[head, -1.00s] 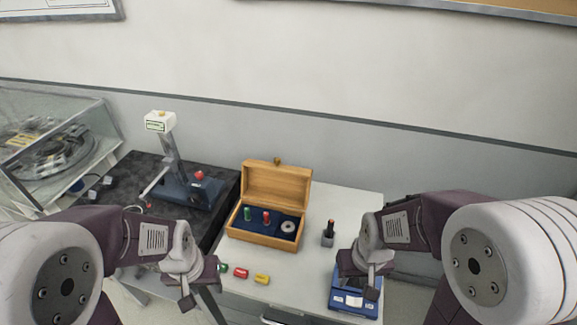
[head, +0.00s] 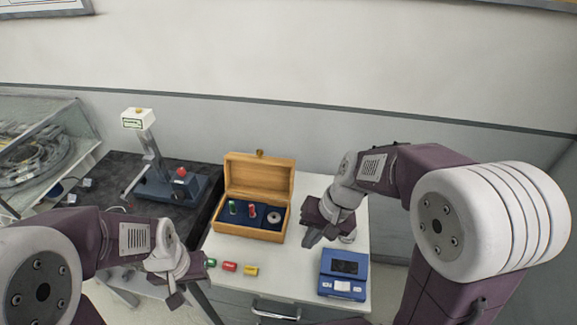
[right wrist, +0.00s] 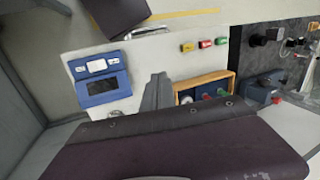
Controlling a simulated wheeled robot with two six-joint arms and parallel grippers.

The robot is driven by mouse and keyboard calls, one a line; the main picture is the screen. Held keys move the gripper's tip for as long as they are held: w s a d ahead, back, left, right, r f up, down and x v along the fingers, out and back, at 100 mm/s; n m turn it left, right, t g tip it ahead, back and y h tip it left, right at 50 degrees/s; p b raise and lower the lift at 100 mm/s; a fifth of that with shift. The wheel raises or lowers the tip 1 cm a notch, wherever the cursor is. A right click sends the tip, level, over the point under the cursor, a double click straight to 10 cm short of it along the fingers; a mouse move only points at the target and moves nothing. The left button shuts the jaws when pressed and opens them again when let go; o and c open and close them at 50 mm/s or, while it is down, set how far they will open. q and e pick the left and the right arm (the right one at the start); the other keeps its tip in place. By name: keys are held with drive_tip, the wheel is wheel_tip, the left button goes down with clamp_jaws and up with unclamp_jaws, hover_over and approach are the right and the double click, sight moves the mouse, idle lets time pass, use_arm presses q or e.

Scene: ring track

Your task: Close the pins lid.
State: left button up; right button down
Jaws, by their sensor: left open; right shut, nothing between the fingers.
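The wooden pins box (head: 247,230) stands on the white table with its lid (head: 258,178) open, tilted up at the back. A small knob (head: 259,153) is on the lid's top edge. Inside, a green pin (head: 233,207), a red pin (head: 252,210) and a metal ring (head: 273,216) sit in blue lining. My right gripper (head: 314,239) is shut and empty, just right of the box; it also shows in the right wrist view (right wrist: 157,92). My left gripper (head: 187,288) is open and empty, low at the left, in front of the table.
A blue device (head: 343,275) lies at the table's front right. Green, red and yellow pieces (head: 230,267) lie in front of the box. A press-like stand (head: 165,180) is on the dark table at left. A small holder is mostly hidden behind my right gripper.

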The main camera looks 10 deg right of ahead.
drive_tip(key=w+a+r+m+t+y+b, duration=0.2)
drive_tip(key=w+y+b, duration=0.3)
drive_tip(key=w, duration=0.7)
drive_tip(key=w+a+r+m+t+y+b, duration=0.2)
drive_tip(key=w+y+b, duration=0.3)
drive_tip(key=w, duration=0.7)
drive_tip(key=w+d+f+m+t+b, duration=0.25)
drive_tip(key=w+d+f+b, duration=0.2)
drive_tip(key=d+f, duration=0.35)
drive_tip(key=w+d+f+m+t+b, duration=0.2)
drive_tip(key=w+d+f+t+b, duration=0.25)
drive_tip(key=d, duration=0.55)
drive_tip(key=w+a+f+g, duration=0.1)
drive_tip(key=a, duration=0.9)
drive_tip(key=shift+w+f+p, duration=0.25)
drive_tip(key=shift+p, duration=0.15)
drive_tip(key=shift+n, duration=0.25)
